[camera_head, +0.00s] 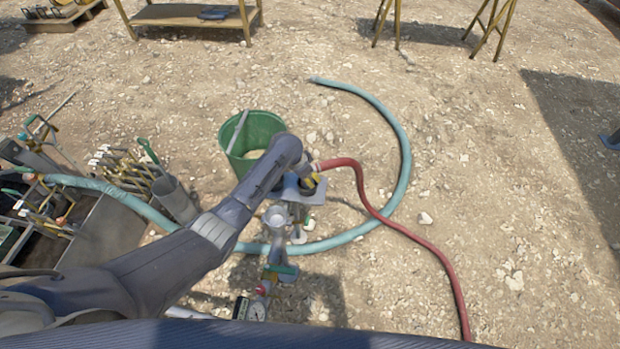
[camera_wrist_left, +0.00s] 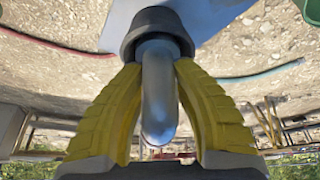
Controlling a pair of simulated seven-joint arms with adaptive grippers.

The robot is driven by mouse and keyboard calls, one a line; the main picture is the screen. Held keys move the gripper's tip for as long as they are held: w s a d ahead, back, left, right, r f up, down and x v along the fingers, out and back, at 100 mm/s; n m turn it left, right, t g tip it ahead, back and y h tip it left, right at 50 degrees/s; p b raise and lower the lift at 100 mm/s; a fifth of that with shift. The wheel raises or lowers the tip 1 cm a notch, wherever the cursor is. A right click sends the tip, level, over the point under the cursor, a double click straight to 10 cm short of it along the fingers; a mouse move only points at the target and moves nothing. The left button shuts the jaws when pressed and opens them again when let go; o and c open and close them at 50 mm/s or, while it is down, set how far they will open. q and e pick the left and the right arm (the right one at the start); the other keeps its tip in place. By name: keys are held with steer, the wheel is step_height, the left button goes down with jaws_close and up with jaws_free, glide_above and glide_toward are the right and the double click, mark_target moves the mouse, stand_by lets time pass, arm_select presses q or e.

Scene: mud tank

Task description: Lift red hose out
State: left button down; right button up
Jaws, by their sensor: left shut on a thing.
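The red hose (camera_head: 395,226) runs from beside my left gripper (camera_head: 313,183) down to the lower right over the gravel. Its upper end reaches close to the green bucket (camera_head: 262,128). In the left wrist view the yellow fingers of my left gripper (camera_wrist_left: 157,78) are shut on a grey bent metal pipe (camera_wrist_left: 157,105) with a dark collar (camera_wrist_left: 156,28). I cannot tell whether this pipe is joined to the red hose. A stretch of red hose shows at the left of the wrist view (camera_wrist_left: 58,45). My right gripper is not in view.
A teal hose (camera_head: 404,150) curves around the right side and passes under my left arm. A grey metal fitting with a gauge (camera_head: 257,311) stands below the gripper. Tools and valves (camera_head: 120,165) crowd the left. Open gravel lies to the right.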

arm_select(q)
step_height(320, 180, up, 20)
stand_by(0.8)
